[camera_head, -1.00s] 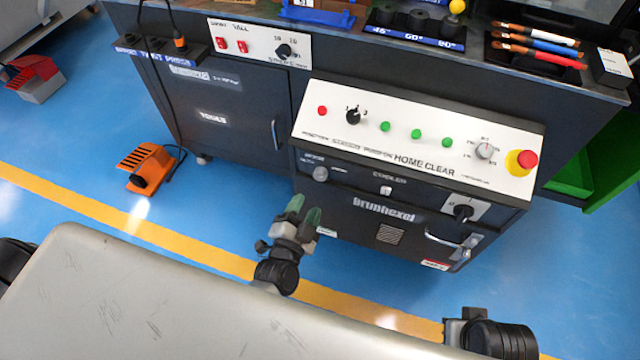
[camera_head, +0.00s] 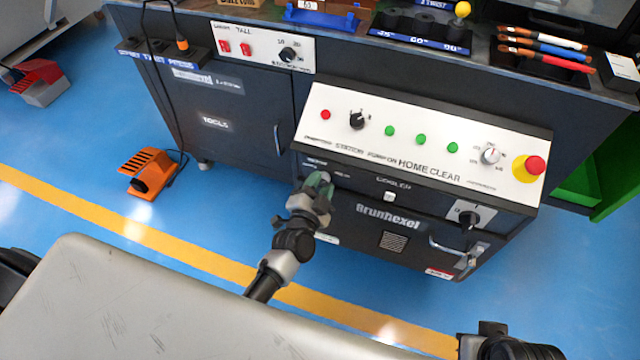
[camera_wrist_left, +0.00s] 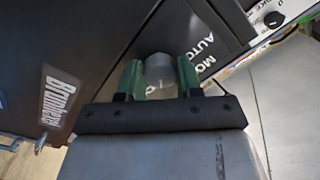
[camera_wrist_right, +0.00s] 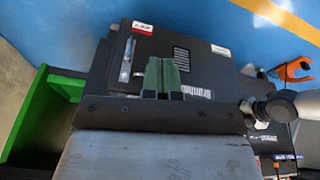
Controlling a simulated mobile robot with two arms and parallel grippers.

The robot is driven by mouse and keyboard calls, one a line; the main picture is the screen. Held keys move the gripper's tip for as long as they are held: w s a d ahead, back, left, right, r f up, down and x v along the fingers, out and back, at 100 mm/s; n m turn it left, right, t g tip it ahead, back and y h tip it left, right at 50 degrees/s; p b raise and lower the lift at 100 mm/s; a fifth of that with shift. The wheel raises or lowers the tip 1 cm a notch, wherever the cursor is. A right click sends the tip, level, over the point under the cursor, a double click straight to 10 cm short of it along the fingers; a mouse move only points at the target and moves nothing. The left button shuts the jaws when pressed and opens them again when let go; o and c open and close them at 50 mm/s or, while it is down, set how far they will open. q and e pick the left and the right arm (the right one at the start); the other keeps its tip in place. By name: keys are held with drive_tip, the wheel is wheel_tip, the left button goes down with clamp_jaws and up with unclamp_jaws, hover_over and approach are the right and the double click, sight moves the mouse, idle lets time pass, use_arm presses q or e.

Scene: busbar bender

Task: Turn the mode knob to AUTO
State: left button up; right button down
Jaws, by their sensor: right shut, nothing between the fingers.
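The mode knob (camera_wrist_left: 160,72), a round pale grey knob, sits on the dark front panel, with white lettering reading "AUTO" and part of "MO" beside it in the left wrist view. My left gripper (camera_head: 318,184) is at this knob, at the upper left of the lower panel. Its green fingers (camera_wrist_left: 160,80) stand apart, one on each side of the knob. I cannot tell whether they touch it. The knob's pointer direction is not clear. My right gripper (camera_wrist_right: 162,78) is shut and empty, held away from the panel; its fingers point toward the machine front.
Above is a sloping white console (camera_head: 420,140) with buttons, a black selector (camera_head: 357,120) and a red emergency stop (camera_head: 535,165). A black rotary switch (camera_head: 468,219) and a door handle (camera_head: 450,246) are at lower right. An orange foot pedal (camera_head: 148,172) lies on the open blue floor.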

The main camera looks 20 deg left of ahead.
use_arm(q)
drive_tip(key=shift+c, duration=1.2)
